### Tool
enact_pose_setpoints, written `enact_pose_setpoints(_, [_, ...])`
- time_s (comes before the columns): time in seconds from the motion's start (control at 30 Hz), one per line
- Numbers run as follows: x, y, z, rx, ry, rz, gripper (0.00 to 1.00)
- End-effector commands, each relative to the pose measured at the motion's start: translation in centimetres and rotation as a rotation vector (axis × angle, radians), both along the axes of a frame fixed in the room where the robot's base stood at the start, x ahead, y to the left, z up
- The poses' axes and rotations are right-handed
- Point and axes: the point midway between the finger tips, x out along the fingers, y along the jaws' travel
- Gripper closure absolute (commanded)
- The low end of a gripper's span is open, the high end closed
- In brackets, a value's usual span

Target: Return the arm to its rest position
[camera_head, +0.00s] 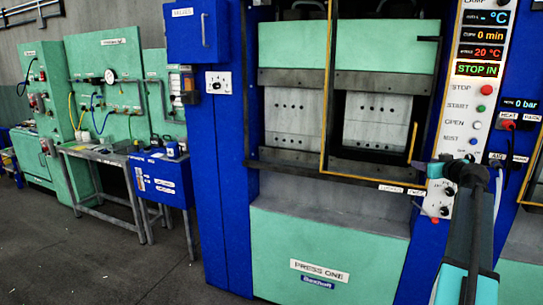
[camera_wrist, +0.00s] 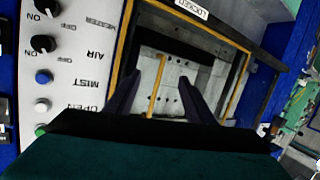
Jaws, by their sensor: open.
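My arm (camera_head: 468,235) rises from the bottom right in the head view, in front of the press's control panel (camera_head: 478,100). My gripper (camera_wrist: 160,76) shows in the wrist view with its two dark fingers apart and nothing held between them. Beyond the fingers is the press opening with its grey plates (camera_wrist: 170,100) and yellow-edged frame (camera_wrist: 124,50). In the head view the hand is small and dark against the panel's lower part, and its fingers are hard to make out.
The green and blue press (camera_head: 345,245), labelled PRESS ONE, fills the middle. Panel knobs (camera_wrist: 45,43) and buttons show close at left in the wrist view. A blue cabinet (camera_head: 165,180) and grey table (camera_head: 110,155) stand left. Open floor (camera_head: 90,265) lies at lower left.

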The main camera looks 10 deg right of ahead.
Motion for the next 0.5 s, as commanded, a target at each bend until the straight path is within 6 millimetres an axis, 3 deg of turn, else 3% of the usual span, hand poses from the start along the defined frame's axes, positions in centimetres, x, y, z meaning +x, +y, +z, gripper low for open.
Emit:
enact_pose_setpoints(0.03, [1.3, 1.5, -2.2, 0.014, 0.019, 0.022, 0.51])
enact_pose_setpoints(0.2, [4.6, 6.1, -8.6, 0.049, 0.082, 0.085, 0.51])
enact_pose_setpoints(0.5, [8.6, 15.2, -19.9, 0.111, 0.208, 0.195, 0.51])
